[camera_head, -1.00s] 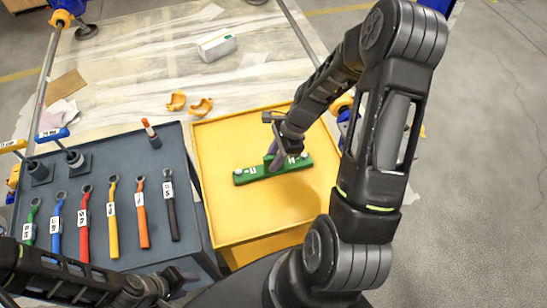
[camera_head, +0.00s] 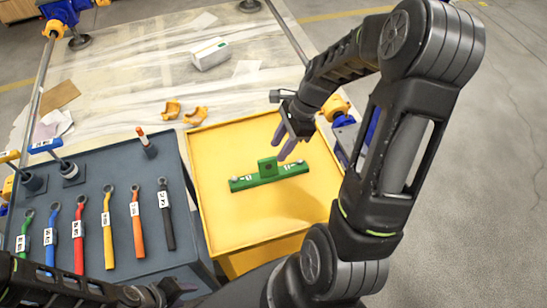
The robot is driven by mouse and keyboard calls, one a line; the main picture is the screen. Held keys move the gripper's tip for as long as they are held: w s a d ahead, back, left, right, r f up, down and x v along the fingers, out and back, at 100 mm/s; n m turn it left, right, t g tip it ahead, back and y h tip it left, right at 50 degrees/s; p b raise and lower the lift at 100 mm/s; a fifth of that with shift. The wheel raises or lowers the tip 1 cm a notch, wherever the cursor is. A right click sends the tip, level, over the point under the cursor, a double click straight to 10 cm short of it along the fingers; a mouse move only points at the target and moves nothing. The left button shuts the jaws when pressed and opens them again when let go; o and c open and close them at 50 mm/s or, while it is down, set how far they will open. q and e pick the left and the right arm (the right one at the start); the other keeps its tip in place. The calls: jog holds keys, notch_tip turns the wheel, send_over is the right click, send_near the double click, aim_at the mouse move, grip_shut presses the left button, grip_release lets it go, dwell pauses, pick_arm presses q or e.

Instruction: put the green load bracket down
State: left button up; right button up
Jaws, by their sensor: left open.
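The green load bracket (camera_head: 240,184) lies on the yellow table top (camera_head: 222,220). It is a long bar with an upright block at its middle and white labels. My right gripper (camera_head: 282,146) is above and just behind the bracket's block, with its purple fingers apart and nothing between them. It looks clear of the bracket. My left gripper (camera_head: 186,290) is low at the bottom edge, near the front of the grey table, open and empty; its fingers show only small.
The grey table (camera_head: 95,172) at left holds several coloured wrenches, an orange-tipped tool (camera_head: 147,143) and blue-handled and yellow-handled tools. Orange clamp pieces (camera_head: 196,116) and a white box (camera_head: 211,54) lie on the sheeted floor behind. The yellow table is otherwise clear.

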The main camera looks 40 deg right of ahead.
jog(key=v, duration=0.3)
dwell(0.9)
